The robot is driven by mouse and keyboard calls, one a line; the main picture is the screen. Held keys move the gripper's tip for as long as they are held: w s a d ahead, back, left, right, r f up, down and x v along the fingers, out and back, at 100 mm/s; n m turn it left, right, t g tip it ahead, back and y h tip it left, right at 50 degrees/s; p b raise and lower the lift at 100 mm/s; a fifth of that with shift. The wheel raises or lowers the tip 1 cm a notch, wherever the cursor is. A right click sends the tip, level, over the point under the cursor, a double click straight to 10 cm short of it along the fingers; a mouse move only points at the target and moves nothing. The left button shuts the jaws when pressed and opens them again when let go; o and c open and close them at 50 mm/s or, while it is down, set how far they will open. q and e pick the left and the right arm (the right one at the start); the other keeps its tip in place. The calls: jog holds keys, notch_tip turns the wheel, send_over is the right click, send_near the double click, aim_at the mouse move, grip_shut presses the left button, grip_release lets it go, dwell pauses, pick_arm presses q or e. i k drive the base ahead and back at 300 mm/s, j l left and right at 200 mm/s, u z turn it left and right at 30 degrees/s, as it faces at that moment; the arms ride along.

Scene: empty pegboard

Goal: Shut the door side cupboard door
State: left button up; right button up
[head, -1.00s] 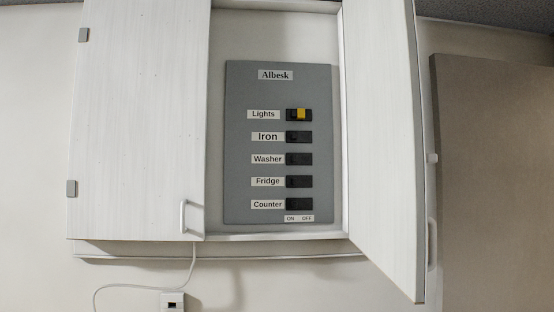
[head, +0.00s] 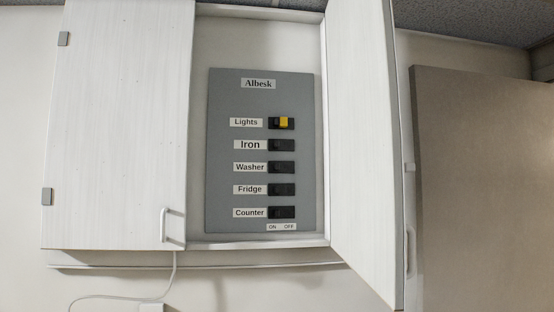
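A white wall cupboard (head: 310,50) fills the middle of the head view. Its right door (head: 362,150), on the side toward the brown door, stands open and swings out toward me. That door's handle (head: 410,250) shows at its outer edge. The left cupboard door (head: 120,130) is closed, with a white handle (head: 172,226) at its lower right corner. Neither of my grippers is in view.
Inside the cupboard is a grey switch panel (head: 222,150) with several labelled black switches; the Lights one shows yellow. A brown door (head: 480,190) stands at the right. A white cable (head: 120,296) hangs below the cupboard.

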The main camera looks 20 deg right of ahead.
aim_at(369, 227)
jog(key=k+l+z, duration=0.1)
jog(key=l+z, duration=0.15)
jog(key=l, duration=0.45)
jog(key=k+l+z, duration=0.1)
jog(key=l+z, duration=0.15)
jog(key=l, duration=0.5)
